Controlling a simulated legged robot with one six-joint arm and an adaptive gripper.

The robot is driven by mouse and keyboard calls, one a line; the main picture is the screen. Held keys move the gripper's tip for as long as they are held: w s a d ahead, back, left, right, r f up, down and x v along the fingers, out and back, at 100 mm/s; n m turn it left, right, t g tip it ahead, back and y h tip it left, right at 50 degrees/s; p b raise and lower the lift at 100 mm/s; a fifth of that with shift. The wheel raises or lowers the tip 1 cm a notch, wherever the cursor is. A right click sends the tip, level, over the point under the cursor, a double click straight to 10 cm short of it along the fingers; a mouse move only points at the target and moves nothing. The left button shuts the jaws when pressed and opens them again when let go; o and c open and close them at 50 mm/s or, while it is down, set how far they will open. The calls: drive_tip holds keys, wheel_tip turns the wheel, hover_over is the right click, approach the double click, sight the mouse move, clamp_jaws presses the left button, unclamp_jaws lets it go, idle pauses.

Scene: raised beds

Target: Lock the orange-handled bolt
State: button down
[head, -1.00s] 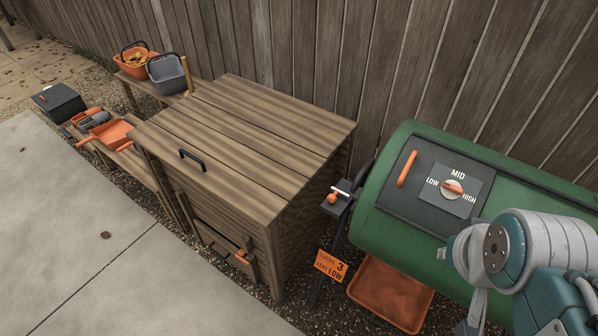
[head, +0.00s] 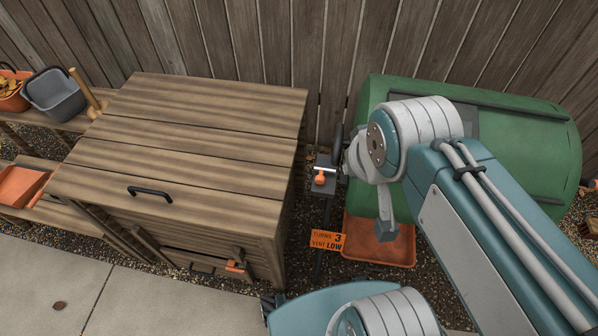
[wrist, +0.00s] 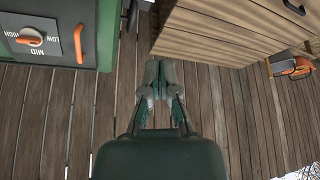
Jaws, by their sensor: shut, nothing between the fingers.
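An orange-handled bolt (head: 320,178) with a pale metal rod sits on a dark bracket on a post, between the wooden bin and the green tumbler (head: 540,140). The rod lies near a dark wheel at the tumbler's left end; whether it engages is too small to tell. My gripper (wrist: 163,72) is shut and empty in the wrist view, with the fence behind it. It is apart from the tumbler and bin. I cannot clearly make it out in the head view. In the wrist view, the bolt is not clear; the dial (wrist: 30,37) shows at top left.
The wooden bin (head: 190,130) has a black handle and a low orange latch (head: 236,265). An orange sign (head: 327,241) and orange tray (head: 365,245) are below the bolt and tumbler. Paving in front is free.

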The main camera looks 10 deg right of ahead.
drive_tip(key=w+a+f+n+g+h, duration=0.15)
drive_tip(key=w+f+n, duration=0.25)
drive_tip(key=w, duration=0.5)
drive_tip(key=w+f+n+g, duration=0.2)
drive_tip(key=w+f+n, duration=0.1)
drive_tip(key=w, duration=0.5)
drive_tip(key=w+a+f+n+g, duration=0.1)
drive_tip(key=w+f+n, duration=0.1)
drive_tip(key=f, duration=0.5)
drive_tip(key=w+a+f+n+g+h, duration=0.1)
drive_tip(key=w+a+f+n, duration=0.1)
drive_tip(key=w+f, duration=0.3)
drive_tip(key=w+a+f+n+g+h, duration=0.1)
drive_tip(key=w+a+f+n, duration=0.1)
drive_tip(key=f, duration=0.7)
drive_tip(key=shift+w+f+n, duration=0.1)
drive_tip(key=shift+w+n, duration=0.4)
drive_tip(key=shift+w, duration=0.25)
drive_tip(key=shift+f, duration=0.2)
